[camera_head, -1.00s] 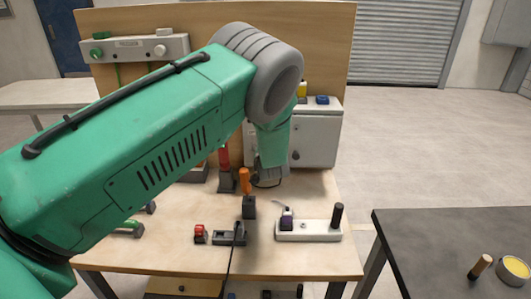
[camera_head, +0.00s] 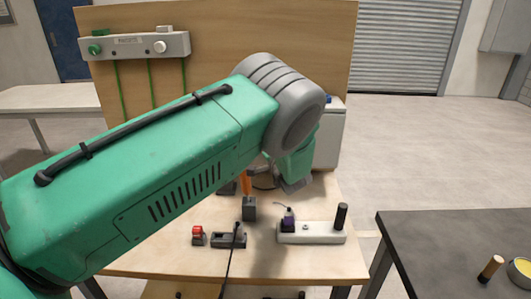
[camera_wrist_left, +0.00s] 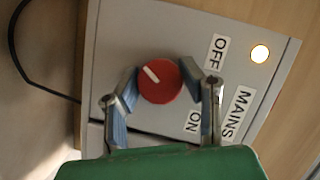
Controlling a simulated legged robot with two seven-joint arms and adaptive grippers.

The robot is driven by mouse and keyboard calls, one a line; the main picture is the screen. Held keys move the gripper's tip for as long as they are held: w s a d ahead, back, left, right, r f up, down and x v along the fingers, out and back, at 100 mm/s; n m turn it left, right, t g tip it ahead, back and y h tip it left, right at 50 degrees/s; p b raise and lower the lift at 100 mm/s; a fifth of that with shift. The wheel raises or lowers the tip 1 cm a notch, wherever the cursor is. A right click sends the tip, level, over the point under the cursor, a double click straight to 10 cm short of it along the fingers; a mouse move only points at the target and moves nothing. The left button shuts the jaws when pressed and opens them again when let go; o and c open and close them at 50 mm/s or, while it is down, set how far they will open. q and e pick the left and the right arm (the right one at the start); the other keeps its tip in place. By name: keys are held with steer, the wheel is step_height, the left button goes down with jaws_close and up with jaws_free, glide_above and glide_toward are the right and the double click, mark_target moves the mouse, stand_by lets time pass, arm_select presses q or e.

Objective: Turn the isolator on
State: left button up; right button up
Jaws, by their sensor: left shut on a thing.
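The isolator is a grey box (camera_wrist_left: 118,35) with a round red knob (camera_wrist_left: 165,90), seen close up in the left wrist view. A short white mark on the knob points to the upper left of that picture. An OFF label (camera_wrist_left: 216,52) is right of and above the knob, an ON label (camera_wrist_left: 193,122) is below it to the right, and a MAINS label (camera_wrist_left: 236,113) is farther right. A lamp (camera_wrist_left: 260,54) glows pale yellow. My left gripper (camera_wrist_left: 159,76) is shut on the knob, its blue pads on either side. In the head view my arm hides most of the box (camera_head: 329,140).
The wooden bench (camera_head: 180,262) holds a white base with a dark post (camera_head: 341,215), a small red item (camera_head: 198,235), and a dark block (camera_head: 249,208). A green-knobbed panel (camera_head: 135,46) hangs on the backboard. A dark table (camera_head: 440,240) stands right.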

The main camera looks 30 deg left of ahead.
arm_select(q)
steer(key=shift+d+f+m, duration=0.2)
steer(key=shift+m, duration=0.3)
steer(key=o, duration=1.2)
steer(key=shift+c, duration=0.2)
steer(key=shift+w, duration=0.1)
steer(key=shift+r, duration=0.1)
steer(key=shift+d, duration=0.15)
steer(key=v, duration=1.2)
steer(key=shift+f, duration=0.25)
steer(key=shift+w+d, duration=0.1)
